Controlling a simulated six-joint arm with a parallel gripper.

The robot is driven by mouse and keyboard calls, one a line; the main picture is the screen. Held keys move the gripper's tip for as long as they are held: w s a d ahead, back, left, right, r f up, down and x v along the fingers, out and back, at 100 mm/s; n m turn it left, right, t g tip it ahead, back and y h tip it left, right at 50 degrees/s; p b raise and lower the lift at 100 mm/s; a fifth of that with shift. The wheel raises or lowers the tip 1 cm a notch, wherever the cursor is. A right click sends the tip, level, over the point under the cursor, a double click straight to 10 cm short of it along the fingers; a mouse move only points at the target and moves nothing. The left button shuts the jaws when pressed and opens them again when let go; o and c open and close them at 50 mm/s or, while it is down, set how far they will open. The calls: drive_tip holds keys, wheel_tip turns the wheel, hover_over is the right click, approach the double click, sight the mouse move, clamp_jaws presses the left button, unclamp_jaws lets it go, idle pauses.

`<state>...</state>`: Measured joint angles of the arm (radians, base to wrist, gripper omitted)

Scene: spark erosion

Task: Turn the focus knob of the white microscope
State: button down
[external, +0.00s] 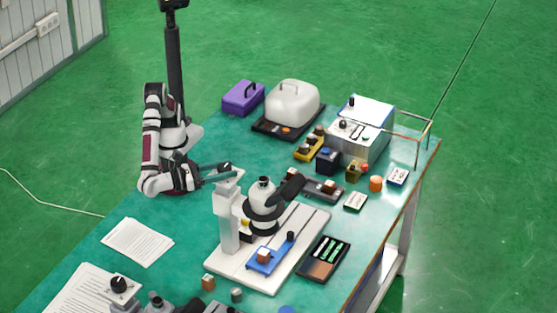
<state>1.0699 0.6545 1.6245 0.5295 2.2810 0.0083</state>
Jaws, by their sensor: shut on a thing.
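The white microscope (228,226) stands upright on its pale base plate (311,226) near the middle of the bench. It has a column at the left, a dark ring around its head and a black eyepiece tube pointing right. My gripper (228,174) reaches in from the left at the top of the column. Its fingers are shut on a small part there, which looks like the focus knob. The fingers hide most of that part, and its turn angle cannot be told.
A blue stage piece (265,262) with a small brown block lies on the base plate. A dark tray (323,259) is to its right. A white-covered device (292,102), purple box (243,97) and metal machine (360,127) stand behind. Papers (137,242) lie at left.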

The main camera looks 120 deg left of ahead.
drive_tip(key=shift+n+g+y, duration=1.4)
drive_tip(key=shift+n+g, duration=0.2)
drive_tip(key=shift+g, duration=0.7)
drive_tip(key=shift+c, duration=1.4)
unclamp_jaws()
